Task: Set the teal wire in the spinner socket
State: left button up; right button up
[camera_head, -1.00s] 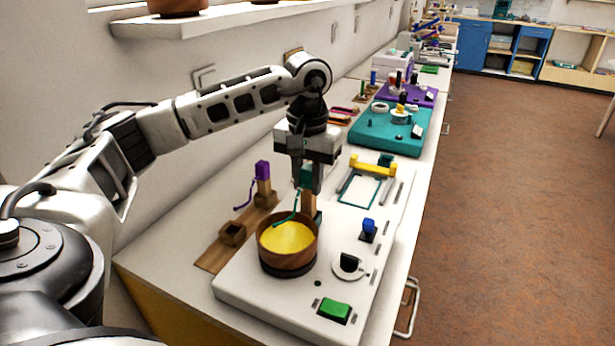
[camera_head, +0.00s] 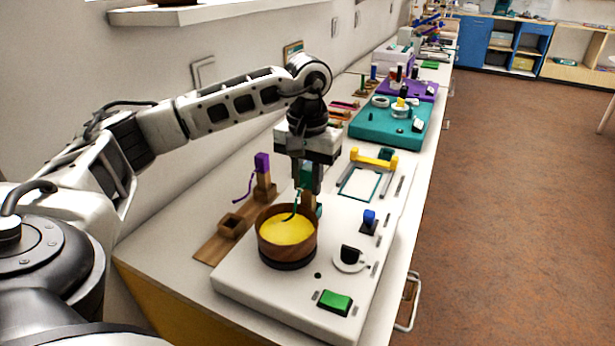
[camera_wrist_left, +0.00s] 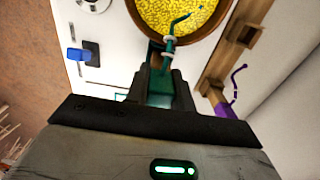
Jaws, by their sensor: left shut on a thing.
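The teal wire is held by its block-like handle in my left gripper (camera_head: 307,188), which is shut on it. In the left wrist view the handle (camera_wrist_left: 161,90) sits between the fingers and the curved wire (camera_wrist_left: 172,32) reaches over the yellow beads. The spinner is a round wooden bowl (camera_head: 273,240) of yellow beads (camera_head: 286,231) on a white board. The gripper is just behind the bowl. The wire's hooked end hangs at the bowl; whether it touches the beads I cannot tell. A wooden piece below the fingers is mostly hidden, so the socket's fit is unclear.
A purple-handled wire (camera_head: 262,163) stands upright in a wooden rack (camera_head: 213,251) left of the white board (camera_head: 245,284). The board also bears a green button (camera_head: 335,301), a black knob (camera_head: 349,254), a blue switch (camera_head: 369,217) and a yellow-handled frame (camera_head: 374,158). A teal board (camera_head: 375,132) lies beyond.

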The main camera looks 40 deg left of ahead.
pick_arm(q)
jog(key=o, duration=1.1)
jog(key=shift+c, duration=0.2)
notch_tip(320, 180, up, 6)
jog(key=p, duration=0.4)
jog(key=shift+f+p, duration=0.2)
jog(key=shift+p, duration=0.15)
jog(key=shift+r+p, duration=0.55)
jog(key=shift+r, duration=0.2)
jog(key=shift+f, duration=0.1)
jog(key=shift+s, duration=0.1)
